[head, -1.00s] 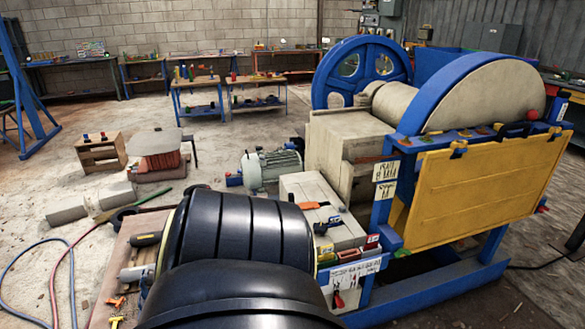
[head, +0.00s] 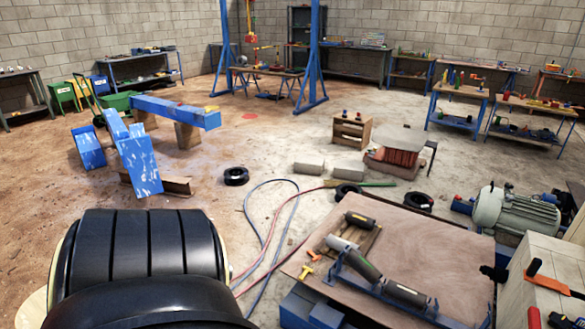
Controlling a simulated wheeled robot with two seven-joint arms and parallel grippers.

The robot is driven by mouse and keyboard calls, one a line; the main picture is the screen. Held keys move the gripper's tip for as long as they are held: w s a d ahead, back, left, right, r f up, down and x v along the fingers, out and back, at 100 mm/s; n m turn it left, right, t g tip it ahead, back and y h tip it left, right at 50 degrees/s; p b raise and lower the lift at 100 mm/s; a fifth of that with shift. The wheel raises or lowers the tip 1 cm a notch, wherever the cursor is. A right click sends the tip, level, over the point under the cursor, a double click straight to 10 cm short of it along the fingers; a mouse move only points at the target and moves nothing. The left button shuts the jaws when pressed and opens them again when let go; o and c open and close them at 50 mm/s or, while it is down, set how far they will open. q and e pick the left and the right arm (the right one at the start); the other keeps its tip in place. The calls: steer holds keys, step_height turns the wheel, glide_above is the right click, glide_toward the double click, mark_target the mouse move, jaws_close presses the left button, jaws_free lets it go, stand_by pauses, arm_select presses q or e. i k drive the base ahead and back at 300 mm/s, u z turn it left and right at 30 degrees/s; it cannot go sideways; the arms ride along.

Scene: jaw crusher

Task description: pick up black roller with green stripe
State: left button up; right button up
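No green stripe can be made out on any roller. Several dark rollers lie at the wooden-topped table (head: 425,235) at the lower right of the head view. One dark roller (head: 360,219) lies at the back left on a small wooden piece. Another dark roller (head: 362,266) and a dark grey roller (head: 405,293) lie end to end along a blue bracket (head: 375,287) at the front. A pale grey cylinder end (head: 340,243) sits between them. Neither gripper is in view.
A motor (head: 515,213) and a pale block (head: 540,285) stand to the right. Hoses (head: 268,235) cross the floor left of the table. The lower left of the view is blocked by a large black ribbed shape.

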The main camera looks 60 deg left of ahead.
mark_target(367, 272)
steer(key=u, duration=2.1)
steer(key=i, duration=1.65)
